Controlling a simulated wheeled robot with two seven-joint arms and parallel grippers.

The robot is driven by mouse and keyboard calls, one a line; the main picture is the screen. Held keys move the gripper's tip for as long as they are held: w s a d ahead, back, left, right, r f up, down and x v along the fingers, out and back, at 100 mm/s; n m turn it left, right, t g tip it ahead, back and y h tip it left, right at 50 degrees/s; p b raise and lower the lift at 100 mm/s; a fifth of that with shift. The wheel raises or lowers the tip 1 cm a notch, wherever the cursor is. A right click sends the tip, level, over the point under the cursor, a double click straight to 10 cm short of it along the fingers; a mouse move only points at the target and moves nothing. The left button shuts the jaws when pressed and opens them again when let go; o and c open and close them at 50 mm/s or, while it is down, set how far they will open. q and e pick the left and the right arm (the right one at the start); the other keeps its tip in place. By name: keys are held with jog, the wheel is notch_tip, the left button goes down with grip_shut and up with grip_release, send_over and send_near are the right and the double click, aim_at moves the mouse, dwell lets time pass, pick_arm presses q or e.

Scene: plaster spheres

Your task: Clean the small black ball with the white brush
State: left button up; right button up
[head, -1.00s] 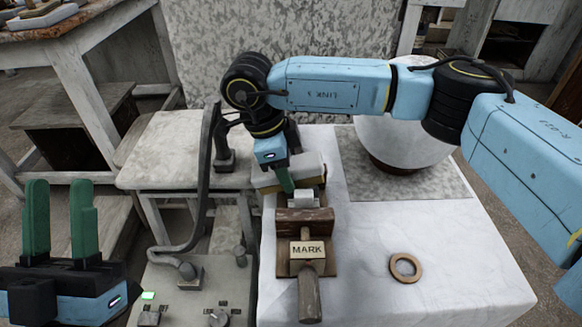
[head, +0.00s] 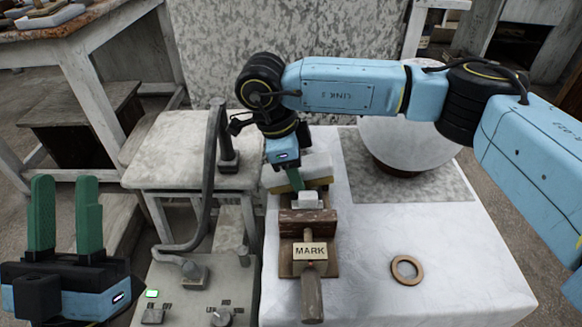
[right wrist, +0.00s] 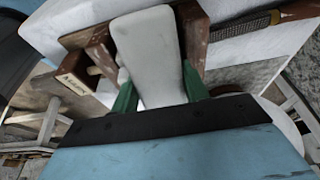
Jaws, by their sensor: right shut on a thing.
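My right gripper (head: 298,186) points down over the left side of the white-covered table. It is shut on a white block, whose end (head: 307,199) shows just behind a brown wooden clamp (head: 307,222). In the right wrist view the pale block (right wrist: 155,45) stands between the green fingers (right wrist: 157,72), with brown wooden parts on both sides. I cannot tell whether this block is the white brush. I make out no small black ball. My left gripper (head: 66,215) is open and empty at the lower left, fingers up.
A white block with a yellowish lower edge (head: 318,172) lies behind my right fingers. A large white sphere (head: 405,145) stands at the back right. A "MARK" plate (head: 310,251), a brown ring (head: 407,269) and a grey control box (head: 190,300) are nearer.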

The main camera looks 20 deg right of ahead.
jog(key=shift+s+d+r+p, duration=0.15)
jog(key=shift+d, duration=0.35)
jog(key=shift+s+d+r+p, duration=0.1)
jog(key=shift+d+p, duration=0.05)
jog(key=shift+d, duration=0.35)
jog(key=shift+a, duration=0.1)
jog(key=shift+w+a+f+b, duration=0.2)
jog(key=shift+a, duration=0.45)
jog(key=shift+w+a+f+b, duration=0.2)
jog(key=shift+a, duration=0.45)
jog(key=shift+w+a+f+b, duration=0.2)
jog(key=shift+a, duration=0.45)
jog(key=shift+d, duration=0.1)
jog(key=shift+s+d+r+p, duration=0.15)
jog(key=shift+d+r+p, duration=0.1)
jog(key=shift+d, duration=0.2)
jog(key=shift+s+d+r+p, duration=0.15)
jog(key=shift+d+p, duration=0.1)
jog(key=shift+d, duration=0.2)
jog(key=shift+s+d+r+p, duration=0.1)
jog(key=shift+s+d+p, duration=0.1)
jog(key=shift+d, duration=0.35)
jog(key=shift+s+d+r+p, duration=0.1)
jog(key=shift+d+p, duration=0.1)
jog(key=shift+d, duration=0.3)
jog(key=shift+a, duration=0.1)
